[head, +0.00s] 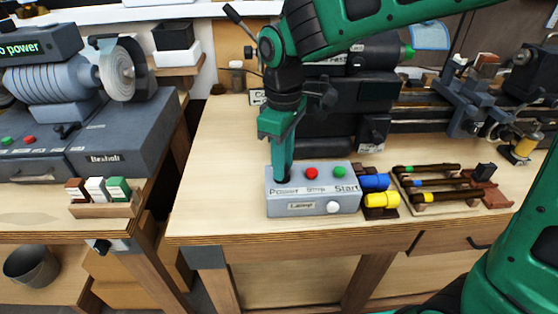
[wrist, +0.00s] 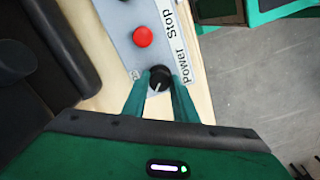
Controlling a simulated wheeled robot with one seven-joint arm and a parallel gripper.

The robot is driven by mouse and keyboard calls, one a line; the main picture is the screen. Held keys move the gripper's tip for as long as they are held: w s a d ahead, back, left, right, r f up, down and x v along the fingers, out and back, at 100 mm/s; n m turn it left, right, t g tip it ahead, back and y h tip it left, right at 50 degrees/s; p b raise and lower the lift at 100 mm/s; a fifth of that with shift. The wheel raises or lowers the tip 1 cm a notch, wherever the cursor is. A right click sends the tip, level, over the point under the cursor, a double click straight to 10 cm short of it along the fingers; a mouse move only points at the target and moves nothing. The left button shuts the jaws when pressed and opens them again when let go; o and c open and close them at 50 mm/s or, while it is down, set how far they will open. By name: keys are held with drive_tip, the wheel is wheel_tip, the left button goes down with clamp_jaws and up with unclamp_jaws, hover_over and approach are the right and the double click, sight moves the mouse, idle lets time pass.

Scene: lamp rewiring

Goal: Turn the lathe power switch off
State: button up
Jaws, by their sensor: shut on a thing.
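A grey control box (head: 290,208) sits near the front edge of the wooden bench, with Power, Stop and Start labels on its top. It has a red button (head: 311,173), a green button (head: 339,172) and a white knob on its front marked Lamp. The black power switch (wrist: 159,78), a round knob with a white pointer line, is at the Power label. My gripper (head: 282,178) points down onto it from above. In the wrist view the green fingers (wrist: 160,90) are shut on the knob, one on each side. The head view mostly hides the knob behind the fingers.
The dark lathe (head: 340,105) stands behind the box. Blue (head: 374,181) and yellow (head: 382,200) cylinders and a rack of handled tools (head: 440,186) lie to its right. A grinder (head: 118,72) is on another bench at left. The bench left of the box is clear.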

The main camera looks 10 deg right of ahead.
drive_tip(key=shift+w+d+r, duration=0.1)
drive_tip(key=shift+w, duration=0.1)
drive_tip(key=o, duration=0.9)
drive_tip(key=shift+o, duration=0.7)
drive_tip(key=shift+s, duration=0.1)
wheel_tip(320, 180, up, 11)
drive_tip(key=shift+f, duration=0.2)
